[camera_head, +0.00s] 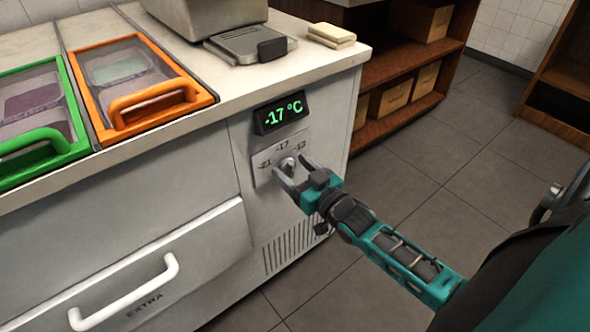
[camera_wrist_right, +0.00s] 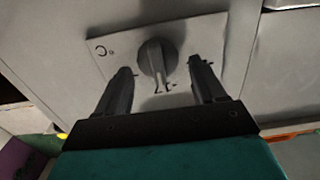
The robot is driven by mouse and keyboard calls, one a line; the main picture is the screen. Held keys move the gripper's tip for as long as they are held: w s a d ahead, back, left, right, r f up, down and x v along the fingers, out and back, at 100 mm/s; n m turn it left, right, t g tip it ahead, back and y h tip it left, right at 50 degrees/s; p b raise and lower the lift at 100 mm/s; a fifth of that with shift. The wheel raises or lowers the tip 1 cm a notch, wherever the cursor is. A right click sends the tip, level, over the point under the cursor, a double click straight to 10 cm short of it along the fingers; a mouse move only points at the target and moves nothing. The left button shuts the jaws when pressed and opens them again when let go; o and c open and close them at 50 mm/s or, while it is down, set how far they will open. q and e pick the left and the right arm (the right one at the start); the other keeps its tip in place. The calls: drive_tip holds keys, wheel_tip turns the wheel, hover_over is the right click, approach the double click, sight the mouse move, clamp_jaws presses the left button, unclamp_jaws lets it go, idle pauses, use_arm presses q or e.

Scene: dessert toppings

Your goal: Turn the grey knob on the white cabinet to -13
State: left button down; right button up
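The grey knob (camera_head: 287,163) sits on a pale plate (camera_head: 263,174) on the front of the white cabinet (camera_head: 240,150). The plate is marked -21, -17 and -13. The display (camera_head: 281,113) above it reads -17 °C in green. My right gripper (camera_head: 292,172) is open in front of the knob. In the right wrist view the knob (camera_wrist_right: 157,58) shows between and just beyond the two fingers (camera_wrist_right: 161,72), with a visible gap on each side. I cannot tell whether the fingertips reach alongside it. My left gripper is not in view.
A green-framed lid (camera_head: 72,148) and an orange-framed lid (camera_head: 203,97) with handles are set in the counter. A drawer handle (camera_head: 125,295) marked EXTRA sticks out at lower left. Wooden shelves with boxes (camera_head: 396,92) stand behind; the tiled floor at right is clear.

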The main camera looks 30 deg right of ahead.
drive_tip(key=c, duration=0.9)
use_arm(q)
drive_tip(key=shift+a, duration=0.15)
use_arm(e)
drive_tip(key=shift+c, duration=0.2)
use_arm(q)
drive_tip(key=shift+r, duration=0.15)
use_arm(e)
drive_tip(key=shift+m, duration=0.3)
drive_tip(key=shift+d+r+m+p, duration=0.1)
drive_tip(key=shift+r+m+p, duration=0.05)
drive_tip(key=shift+m+p, duration=0.4)
drive_tip(key=m+p, duration=0.1)
drive_tip(key=m, duration=0.2)
drive_tip(key=shift+d+p, duration=0.15)
drive_tip(key=shift+p, duration=0.25)
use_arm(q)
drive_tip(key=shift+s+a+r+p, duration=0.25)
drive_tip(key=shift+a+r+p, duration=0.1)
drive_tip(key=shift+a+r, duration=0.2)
use_arm(e)
drive_tip(key=shift+d+f+m, duration=0.15)
drive_tip(key=shift+f+m, duration=0.05)
drive_tip(key=shift+m, duration=1.65)
drive_tip(key=shift+d+f+m, duration=0.1)
drive_tip(key=shift+f+m, duration=0.1)
drive_tip(key=shift+m, duration=1.6)
